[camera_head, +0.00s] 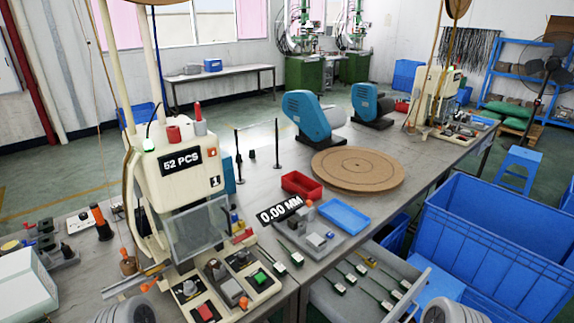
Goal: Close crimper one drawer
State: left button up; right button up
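A grey drawer (408,297) stands pulled out from under the front edge of the workbench at the lower right. Several green-and-white connectors with dark leads lie in it. Its front wall is at the right, and its lower part is cut off by the picture's bottom edge. The cream crimping machine (180,185) with a "52 PCS" display stands on the bench to the left of the drawer. Rounded grey parts of my arms show at the bottom left and bottom right. Neither gripper's fingers can be seen.
A large blue crate (500,240) stands close to the right of the drawer. Above the drawer, the bench holds a blue tray (344,216), a red bin (301,184) and a "0.00 MM" gauge (279,211). A round wooden disc (357,169) lies farther back.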

aim_at(356, 306)
jog(key=k, duration=0.85)
jog(key=z, duration=1)
jog(key=i, duration=1.05)
jog(key=u, duration=0.8)
jog(key=i, duration=0.3)
jog(key=u, duration=0.2)
